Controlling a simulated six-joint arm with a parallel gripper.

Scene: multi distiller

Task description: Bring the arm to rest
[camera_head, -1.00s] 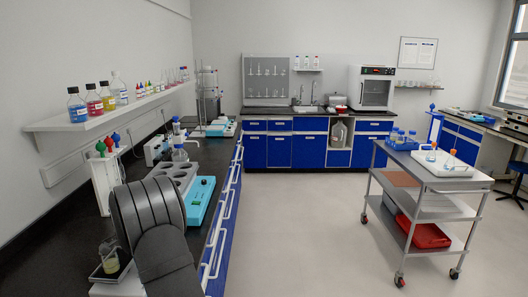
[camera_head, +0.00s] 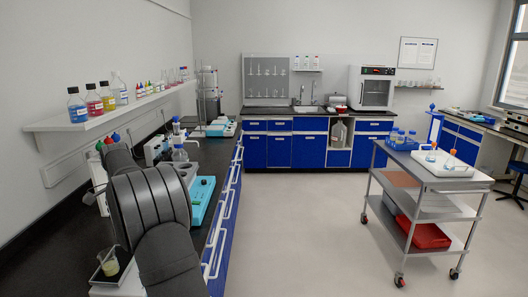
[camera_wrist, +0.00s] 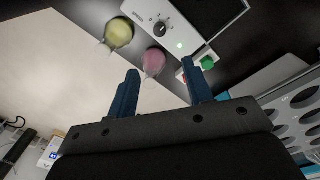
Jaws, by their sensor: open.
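My gripper (camera_wrist: 160,66) shows in the wrist view with its two blue fingers apart and nothing between them. Beyond the fingertips are a round pink flask (camera_wrist: 153,63) and a round yellow flask (camera_wrist: 118,33), apart from the fingers as far as I can tell. In the head view my dark arm stands over the left bench, and the gripper itself is hidden there.
The black left bench (camera_head: 215,152) holds a turquoise device (camera_head: 203,198) beside my arm and a small beaker of yellowish liquid (camera_head: 110,264) in front. A shelf (camera_head: 100,122) with coloured bottles hangs above. A trolley (camera_head: 425,205) stands right; the middle floor is clear.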

